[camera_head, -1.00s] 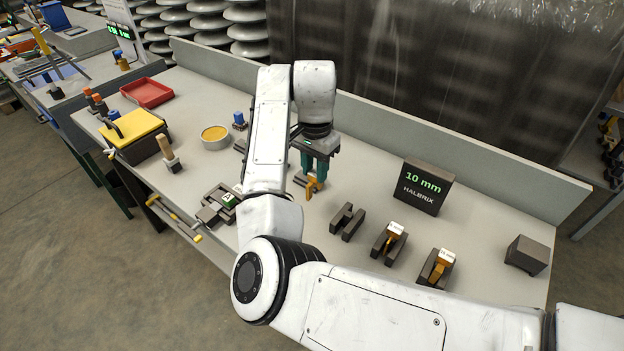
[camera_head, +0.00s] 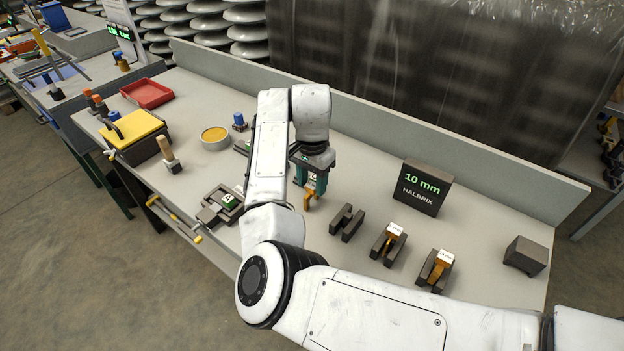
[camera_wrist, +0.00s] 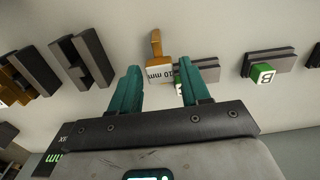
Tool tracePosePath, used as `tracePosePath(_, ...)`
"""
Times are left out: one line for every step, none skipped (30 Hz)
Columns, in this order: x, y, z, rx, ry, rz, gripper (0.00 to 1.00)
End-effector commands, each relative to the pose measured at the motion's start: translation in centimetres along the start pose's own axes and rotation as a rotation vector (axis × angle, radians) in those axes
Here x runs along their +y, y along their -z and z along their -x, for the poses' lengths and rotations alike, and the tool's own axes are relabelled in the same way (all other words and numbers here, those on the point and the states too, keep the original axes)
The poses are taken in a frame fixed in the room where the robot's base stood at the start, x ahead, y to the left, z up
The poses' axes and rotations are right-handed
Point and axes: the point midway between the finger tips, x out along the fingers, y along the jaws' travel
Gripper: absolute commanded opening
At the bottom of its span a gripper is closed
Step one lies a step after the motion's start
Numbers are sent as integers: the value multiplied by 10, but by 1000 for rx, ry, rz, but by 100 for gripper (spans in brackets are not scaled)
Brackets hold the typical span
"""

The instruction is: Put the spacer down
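The orange spacer with a white "10 mm" label (camera_wrist: 160,72) shows between and just beyond my fingertips in the wrist view. In the head view, its orange handle (camera_head: 308,198) shows below my gripper (camera_head: 311,180). My gripper (camera_wrist: 160,78) is open, with a teal finger on each side of the label and visible gaps. A dark block (camera_wrist: 215,75) with a partly hidden green label lies at the spacer's right in the wrist view. I cannot tell whether the spacer rests on it or beside it.
An empty dark holder (camera_head: 341,222) stands right of my gripper, then two holders with orange spacers (camera_head: 390,240) (camera_head: 436,268). A "10 mm HALBRIX" sign (camera_head: 425,186) stands behind them. A green-labelled fixture (camera_head: 222,203) is left; another block labelled B (camera_wrist: 263,72) shows in the wrist view.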

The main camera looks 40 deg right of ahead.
Motion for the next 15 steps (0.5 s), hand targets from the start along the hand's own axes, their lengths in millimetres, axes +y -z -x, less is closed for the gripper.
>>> tracePosePath(0, 0, 0, 0, 0, 0, 51)
tracePosePath(0, 0, 0, 0, 0, 0, 54)
tracePosePath(0, 0, 0, 0, 0, 0, 57)
tracePosePath(0, 0, 0, 0, 0, 0, 57)
tracePosePath(0, 0, 0, 0, 0, 0, 57)
tracePosePath(0, 0, 0, 0, 0, 0, 57)
tracePosePath(0, 0, 0, 0, 0, 0, 57)
tracePosePath(0, 0, 0, 0, 0, 0, 57)
tracePosePath(0, 0, 0, 0, 0, 0, 57)
tracePosePath(0, 0, 1, 0, 1, 0, 57)
tracePosePath(0, 0, 2, 0, 1, 0, 57)
tracePosePath(0, 0, 4, 0, 2, -1, 57)
tracePosePath(0, 0, 6, 1, 2, -1, 57)
tracePosePath(0, 0, 9, 2, 2, -1, 57)
tracePosePath(0, 1, 14, 2, 3, -2, 57)
